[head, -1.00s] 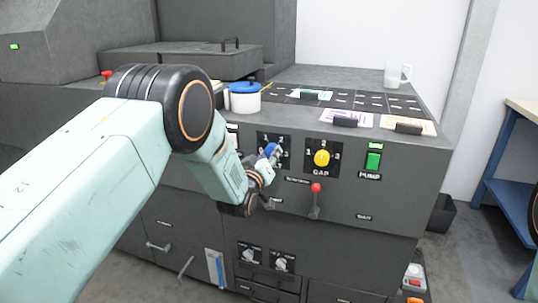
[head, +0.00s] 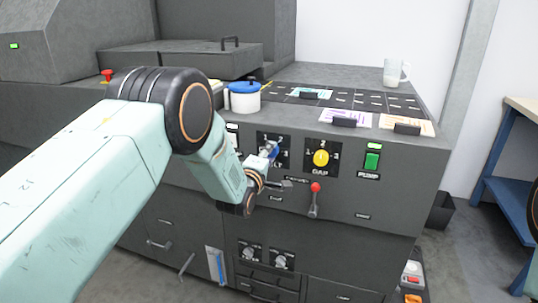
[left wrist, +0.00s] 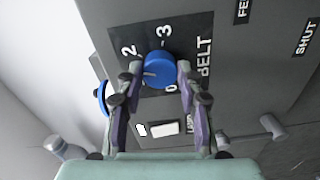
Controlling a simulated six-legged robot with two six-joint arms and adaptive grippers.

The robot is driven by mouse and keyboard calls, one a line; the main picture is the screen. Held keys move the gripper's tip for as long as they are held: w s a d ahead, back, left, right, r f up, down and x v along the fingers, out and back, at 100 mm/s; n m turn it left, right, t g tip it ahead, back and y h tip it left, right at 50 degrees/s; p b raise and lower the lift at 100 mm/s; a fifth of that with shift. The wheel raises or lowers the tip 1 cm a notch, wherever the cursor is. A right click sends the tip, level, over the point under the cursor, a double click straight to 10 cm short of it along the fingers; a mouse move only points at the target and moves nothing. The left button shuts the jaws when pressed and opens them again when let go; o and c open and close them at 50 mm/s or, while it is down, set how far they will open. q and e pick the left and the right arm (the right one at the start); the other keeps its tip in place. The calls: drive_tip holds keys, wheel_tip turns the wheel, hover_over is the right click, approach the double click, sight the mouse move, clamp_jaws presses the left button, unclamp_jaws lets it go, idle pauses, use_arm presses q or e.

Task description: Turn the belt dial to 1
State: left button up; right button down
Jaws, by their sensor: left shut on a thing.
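The blue belt dial (left wrist: 158,70) sits on a black plate (left wrist: 202,38) marked BELT in the left wrist view. The numerals 2, 3 and 0 show around it; the 1 does not show, and a finger covers the area between 2 and 0. A pale mark on the dial points left in that view, toward this covered part. My left gripper (left wrist: 159,73) is shut on the dial, one finger on each side. In the head view my left gripper (head: 268,160) hides much of the dial. My right gripper is in neither view.
The yellow gap dial (head: 321,158), the green pump switch (head: 372,160) and a red-knobbed lever (head: 315,200) are to the right on the same panel. A white pot with a blue lid (head: 243,98) stands on the machine top above.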

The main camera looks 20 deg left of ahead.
use_arm(q)
drive_tip(key=shift+s+a+f+n, duration=0.1)
drive_tip(key=shift+n, duration=2.35)
drive_tip(key=shift+f+n, duration=0.1)
drive_tip(key=shift+n, duration=2.35)
drive_tip(key=o, duration=1.2)
drive_tip(key=shift+r, duration=0.1)
drive_tip(key=shift+c, duration=0.2)
drive_tip(key=shift+p, duration=0.3)
drive_tip(key=shift+r, duration=0.1)
